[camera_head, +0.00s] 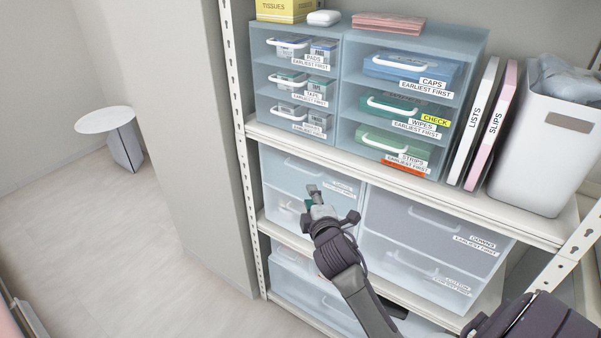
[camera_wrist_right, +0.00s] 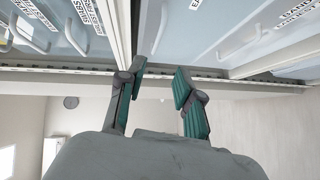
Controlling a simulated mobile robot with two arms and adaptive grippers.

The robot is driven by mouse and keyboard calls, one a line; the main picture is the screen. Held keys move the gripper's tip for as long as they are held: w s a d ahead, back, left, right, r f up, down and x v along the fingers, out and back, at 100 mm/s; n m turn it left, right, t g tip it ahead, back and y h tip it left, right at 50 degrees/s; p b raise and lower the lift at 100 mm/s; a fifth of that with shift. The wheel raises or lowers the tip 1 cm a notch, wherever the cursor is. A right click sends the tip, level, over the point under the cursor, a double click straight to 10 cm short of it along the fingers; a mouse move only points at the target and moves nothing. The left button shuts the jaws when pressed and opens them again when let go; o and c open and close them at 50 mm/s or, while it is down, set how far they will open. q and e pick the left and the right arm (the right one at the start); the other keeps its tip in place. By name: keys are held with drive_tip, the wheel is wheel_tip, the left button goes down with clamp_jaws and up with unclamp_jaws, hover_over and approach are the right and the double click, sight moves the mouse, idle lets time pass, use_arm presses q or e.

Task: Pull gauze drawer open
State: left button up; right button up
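No drawer label that I can read says gauze. On the middle shelf a left-hand pale blue unit has an upper drawer (camera_head: 278,166) with a white handle and a label too faint to read. Its lower drawer (camera_head: 280,209) is partly hidden by my right gripper. Both look shut. My right gripper (camera_head: 313,190) is in front of this unit, near the upper drawer's label. In the right wrist view the gripper (camera_wrist_right: 160,76) has its green-padded fingers apart with nothing between them. Drawer fronts (camera_wrist_right: 215,30) lie beyond the fingertips. My left gripper is not in view.
The shelf above holds small drawers marked pads, tape, caps (camera_head: 408,72), wipes and strips, two binders (camera_head: 474,120) and a white bin (camera_head: 540,150). A grey drawer unit (camera_head: 432,217) stands right of the gripper. The shelf's upright post (camera_head: 243,170) is at left, with open floor beyond.

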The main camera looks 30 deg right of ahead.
drive_tip(key=x, duration=1.3)
drive_tip(key=shift+w+p, duration=0.3)
drive_tip(key=shift+w, duration=0.05)
drive_tip(key=shift+d+r, duration=0.1)
drive_tip(key=shift+r, duration=0.05)
clamp_jaws()
